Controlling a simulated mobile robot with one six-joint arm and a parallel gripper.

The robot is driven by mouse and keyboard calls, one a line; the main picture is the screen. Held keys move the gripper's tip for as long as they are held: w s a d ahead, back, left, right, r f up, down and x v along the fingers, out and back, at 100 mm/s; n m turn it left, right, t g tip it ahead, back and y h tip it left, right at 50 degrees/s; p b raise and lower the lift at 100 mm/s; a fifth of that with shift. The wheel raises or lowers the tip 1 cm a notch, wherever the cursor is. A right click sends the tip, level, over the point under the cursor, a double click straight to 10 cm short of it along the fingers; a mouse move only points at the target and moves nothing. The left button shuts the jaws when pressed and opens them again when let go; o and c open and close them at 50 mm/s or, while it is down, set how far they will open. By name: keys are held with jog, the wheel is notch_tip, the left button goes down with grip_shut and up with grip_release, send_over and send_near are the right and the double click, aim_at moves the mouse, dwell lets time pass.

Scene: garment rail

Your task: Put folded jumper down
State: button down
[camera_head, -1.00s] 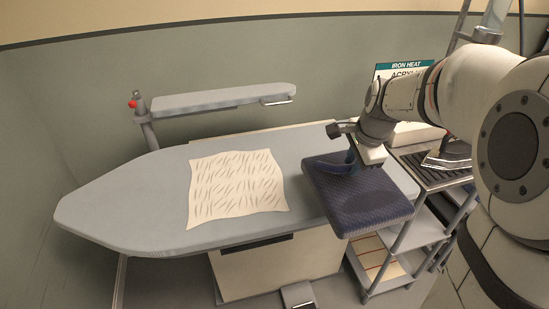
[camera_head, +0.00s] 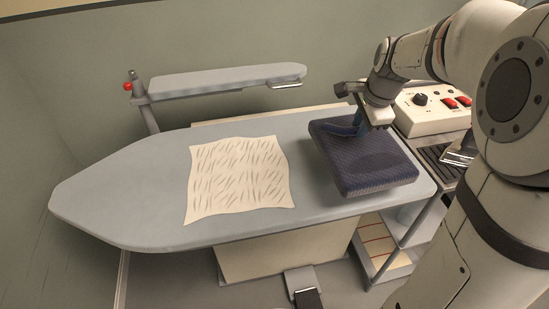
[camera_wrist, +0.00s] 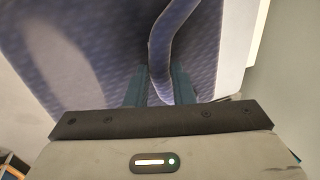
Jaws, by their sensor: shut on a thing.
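The folded jumper (camera_head: 368,165) is a dark blue, knitted-looking block at the right end of the grey ironing board (camera_head: 110,205). My gripper (camera_head: 362,124) is over its back edge, shut on a raised fold or strap of it. In the wrist view, the teal fingers (camera_wrist: 158,85) pinch this blue band, and the jumper (camera_wrist: 75,50) fills much of the picture. I cannot tell whether the jumper's underside touches the board or hangs just above it.
A cream cloth with dark dashes (camera_head: 240,178) lies mid-board, left of the jumper. A narrow sleeve board (camera_head: 220,80) stands behind. A control box with red switches (camera_head: 432,108) and a dark slatted rest (camera_head: 440,158) are at right. The board's left end is clear.

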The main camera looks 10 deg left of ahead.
jog(key=w+r, duration=0.1)
jog(key=w, duration=0.1)
jog(key=w+r, duration=0.1)
jog(key=w, duration=0.1)
jog(key=w+r+p, duration=0.1)
jog(key=w, duration=0.2)
jog(key=shift+a+r, duration=0.15)
notch_tip(320, 180, down, 10)
jog(key=shift+w+f, duration=0.1)
jog(key=c, duration=1.3)
grip_release()
jog(key=shift+o, duration=0.2)
